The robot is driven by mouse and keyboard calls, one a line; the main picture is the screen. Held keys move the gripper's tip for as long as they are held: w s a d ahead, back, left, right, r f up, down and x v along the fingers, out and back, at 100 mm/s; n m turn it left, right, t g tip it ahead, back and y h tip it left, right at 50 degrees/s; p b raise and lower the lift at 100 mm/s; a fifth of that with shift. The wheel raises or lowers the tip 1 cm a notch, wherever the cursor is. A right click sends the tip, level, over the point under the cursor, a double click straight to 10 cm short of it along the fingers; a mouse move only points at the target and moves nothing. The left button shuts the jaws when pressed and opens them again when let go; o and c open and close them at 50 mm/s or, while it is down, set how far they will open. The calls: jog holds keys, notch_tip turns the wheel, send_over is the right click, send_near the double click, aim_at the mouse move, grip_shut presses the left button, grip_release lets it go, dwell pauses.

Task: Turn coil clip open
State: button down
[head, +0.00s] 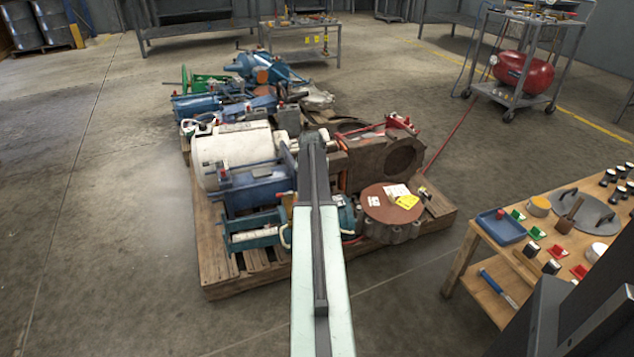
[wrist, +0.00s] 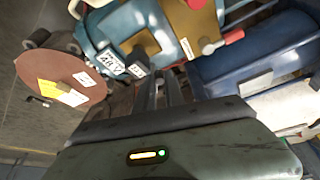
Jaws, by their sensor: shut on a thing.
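My gripper (wrist: 163,82) shows in the wrist view as two dark fingers close together, reaching toward the machines on the pallet. It is shut on a small part at the tips, taken to be the coil clip, which is mostly hidden. Just beyond the tips is a blue-grey machine (wrist: 118,28) with a brass-coloured block (wrist: 190,28) and two numbered tags (wrist: 112,62). In the head view my arm covers the gripper and the clip. Whether the clip is turned cannot be told.
The wooden pallet (head: 222,283) is crowded with a white cylinder (head: 232,150), a rusty round cover (head: 390,203) and a brown housing (head: 370,165). A blue machine (wrist: 262,50) is close on the right in the wrist view. A wooden bench (head: 470,262) stands right. Floor at left is clear.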

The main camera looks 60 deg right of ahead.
jog(key=shift+w+d+m+g, duration=0.2)
jog(key=shift+w+m+g, duration=0.5)
jog(key=shift+m, duration=0.95)
jog(key=shift+w+d+m+g, duration=0.2)
jog(key=shift+w+m+g, duration=0.4)
jog(key=shift+m, duration=1)
jog(key=shift+w+d+m+g, duration=0.2)
jog(key=shift+w+m+g, duration=0.5)
jog(key=shift+m, duration=0.95)
jog(key=c, duration=1.4)
grip_release()
jog(key=shift+w, duration=0.1)
jog(key=s+p+v, duration=0.1)
jog(key=p+v, duration=0.6)
jog(key=shift+w+a+r, duration=0.25)
jog(key=shift+w+r, duration=0.1)
jog(key=shift+w, duration=0.1)
